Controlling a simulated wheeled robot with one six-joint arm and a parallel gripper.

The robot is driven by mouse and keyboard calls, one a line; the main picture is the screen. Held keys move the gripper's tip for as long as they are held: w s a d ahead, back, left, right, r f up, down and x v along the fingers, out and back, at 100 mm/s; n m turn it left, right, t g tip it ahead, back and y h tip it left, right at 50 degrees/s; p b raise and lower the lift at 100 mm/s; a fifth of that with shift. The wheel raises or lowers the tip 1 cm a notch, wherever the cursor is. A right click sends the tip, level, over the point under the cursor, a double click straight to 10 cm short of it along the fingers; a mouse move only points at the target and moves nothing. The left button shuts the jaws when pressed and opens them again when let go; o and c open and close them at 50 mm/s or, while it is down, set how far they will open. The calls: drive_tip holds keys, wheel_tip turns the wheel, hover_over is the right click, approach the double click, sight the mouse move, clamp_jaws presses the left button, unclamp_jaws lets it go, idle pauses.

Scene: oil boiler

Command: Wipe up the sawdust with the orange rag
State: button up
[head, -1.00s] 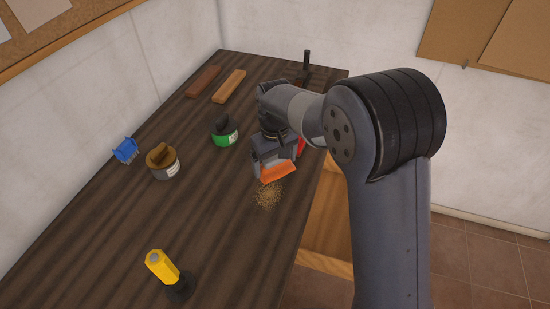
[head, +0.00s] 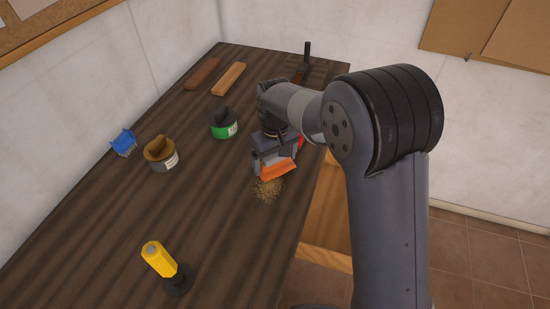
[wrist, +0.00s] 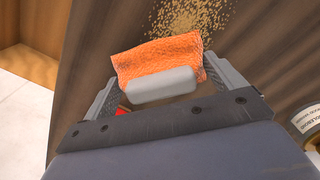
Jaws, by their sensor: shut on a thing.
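The orange rag (head: 278,170) is held in my gripper (head: 274,160), low over the dark wooden table near its right edge. In the wrist view the rag (wrist: 145,62) spreads past the fingertips of my gripper (wrist: 160,85), which is shut on it. The sawdust (head: 267,189) is a loose tan patch on the table, just in front of the rag in the head view. In the wrist view the sawdust (wrist: 190,22) lies just beyond the rag's upper edge. I cannot tell whether the rag touches the table.
A green tin (head: 223,124) and a grey tin with a brown top (head: 161,152) stand left of my gripper. A blue clip-like item (head: 123,142), two wood strips (head: 229,79) and a yellow-handled tool (head: 159,260) are on the table (head: 215,215). Something red is partly hidden behind my gripper.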

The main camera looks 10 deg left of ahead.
sight(270, 176)
drive_tip(key=shift+f+b, duration=0.6)
drive_tip(key=shift+f, duration=0.4)
drive_tip(key=shift+s+a+r, duration=0.15)
drive_tip(key=shift+s, duration=1.65)
drive_tip(key=shift+s+a+b, duration=0.15)
drive_tip(key=shift+s+b, duration=0.2)
drive_tip(key=shift+s, duration=1.45)
drive_tip(key=shift+s+a+b, duration=0.1)
drive_tip(key=shift+s+b, duration=0.25)
drive_tip(key=shift+s, duration=1.4)
drive_tip(key=shift+f, duration=0.2)
drive_tip(key=shift+w+d+r+p, duration=0.15)
drive_tip(key=shift+w+p, duration=0.35)
drive_tip(key=shift+w, duration=1.15)
drive_tip(key=shift+w+d+r+p, duration=0.1)
drive_tip(key=shift+w+p, duration=0.4)
drive_tip(key=shift+w, duration=1.1)
drive_tip(key=shift+w+d+f+p, duration=0.15)
drive_tip(key=shift+w+p, duration=0.1)
drive_tip(key=shift+w, duration=0.8)
drive_tip(key=shift+w+f+p, duration=0.1)
drive_tip(key=shift+w+p, duration=0.1)
drive_tip(key=shift+w, duration=0.85)
